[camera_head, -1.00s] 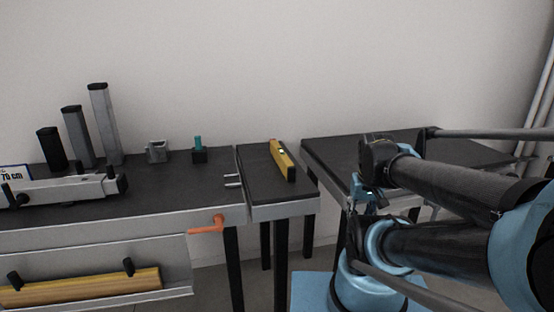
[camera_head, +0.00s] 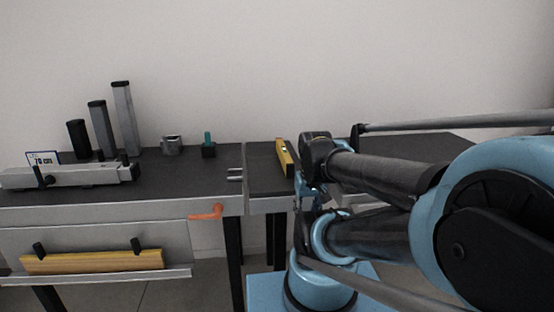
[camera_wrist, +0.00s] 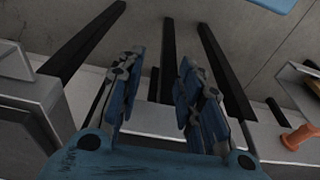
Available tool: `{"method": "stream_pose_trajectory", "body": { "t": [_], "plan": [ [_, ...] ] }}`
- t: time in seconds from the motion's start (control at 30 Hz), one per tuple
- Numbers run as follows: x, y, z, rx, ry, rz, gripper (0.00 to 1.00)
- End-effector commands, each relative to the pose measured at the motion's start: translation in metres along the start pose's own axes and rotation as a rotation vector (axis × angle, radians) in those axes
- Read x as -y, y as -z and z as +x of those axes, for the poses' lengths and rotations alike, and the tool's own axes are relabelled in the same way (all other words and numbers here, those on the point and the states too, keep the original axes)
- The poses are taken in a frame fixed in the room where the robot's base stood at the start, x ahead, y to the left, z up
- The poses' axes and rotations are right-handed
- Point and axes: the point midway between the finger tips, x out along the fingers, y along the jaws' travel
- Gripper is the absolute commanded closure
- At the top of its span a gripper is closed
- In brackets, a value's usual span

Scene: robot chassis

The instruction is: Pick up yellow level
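The yellow level (camera_head: 282,152) lies on the dark top of the narrow middle table (camera_head: 262,181), near its right side. It points away from me, and its near right part is close to my arm in the picture. My gripper shows in the wrist view (camera_wrist: 160,75) with its two blue-and-grey fingers apart and nothing between them. The fingers face table legs and the floor. I cannot make out the level in the wrist view. In the head view my arm hides most of the gripper.
The left bench (camera_head: 170,188) carries upright posts (camera_head: 125,120), a grey clamp bar (camera_head: 75,176), a metal block (camera_head: 172,145) and a green-topped piece (camera_head: 208,146). An orange handle (camera_head: 206,213) sticks out in front. A yellow-brown bar (camera_head: 95,262) rests on the lower rack.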

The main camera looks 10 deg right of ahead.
Motion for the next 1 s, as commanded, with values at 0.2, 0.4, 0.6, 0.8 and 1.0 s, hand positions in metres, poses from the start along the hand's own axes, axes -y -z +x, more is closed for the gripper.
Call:
{"method": "stream_pose_trajectory", "body": {
  "t": [0.2,0.4,0.6,0.8,1.0],
  "plan": [
    [0.0,0.0,0.0,0.0,0.0,0.0,0.67],
    [0.0,-0.003,-0.011,-0.009,0.0,0.0,0.52],
    [0.013,0.033,-0.044,0.011,0.0,0.005,0.52],
    [0.01,0.09,-0.088,0.041,0.0,0.01,0.52],
    [0.008,0.15,-0.123,0.072,0.001,0.013,0.52]
  ]
}}
